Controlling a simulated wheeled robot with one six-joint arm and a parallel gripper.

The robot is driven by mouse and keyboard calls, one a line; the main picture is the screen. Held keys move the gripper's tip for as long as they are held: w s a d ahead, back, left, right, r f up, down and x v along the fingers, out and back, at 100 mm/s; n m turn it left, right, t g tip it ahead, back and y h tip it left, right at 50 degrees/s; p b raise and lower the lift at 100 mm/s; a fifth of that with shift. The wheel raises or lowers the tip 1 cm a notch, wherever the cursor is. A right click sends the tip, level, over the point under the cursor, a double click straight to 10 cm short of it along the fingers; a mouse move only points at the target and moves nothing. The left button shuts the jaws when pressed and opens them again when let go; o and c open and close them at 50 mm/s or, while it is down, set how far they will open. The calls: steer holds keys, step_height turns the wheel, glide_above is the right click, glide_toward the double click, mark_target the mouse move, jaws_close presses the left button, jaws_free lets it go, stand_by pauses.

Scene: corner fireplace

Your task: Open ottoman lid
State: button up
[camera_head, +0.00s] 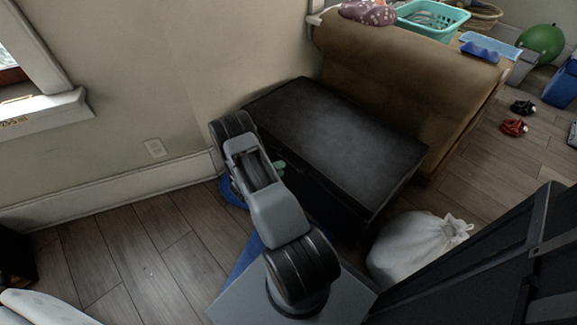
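The black ottoman (335,138) stands against the wall, below the brown sofa-like piece. Its flat, dark top lies level, and the lid looks closed. My arm reaches from the bottom of the view toward the ottoman's left front side. The arm hides part of that side. A small green part, which looks like my gripper's tip (279,167), shows just right of the arm, close to the ottoman's front edge. Most of the gripper is hidden behind the arm, so I cannot tell whether it is open or touches the lid.
A brown upholstered piece (405,85) stands directly behind the ottoman. A white bag (412,245) sits on the floor at the ottoman's right front. A dark panel-like object (490,265) fills the lower right. Wood floor (150,255) is clear at the left.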

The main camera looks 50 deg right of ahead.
mark_target(289, 163)
steer(key=shift+b+x, duration=0.5)
steer(key=shift+x, duration=2.2)
steer(key=shift+c, duration=0.2)
jaws_close()
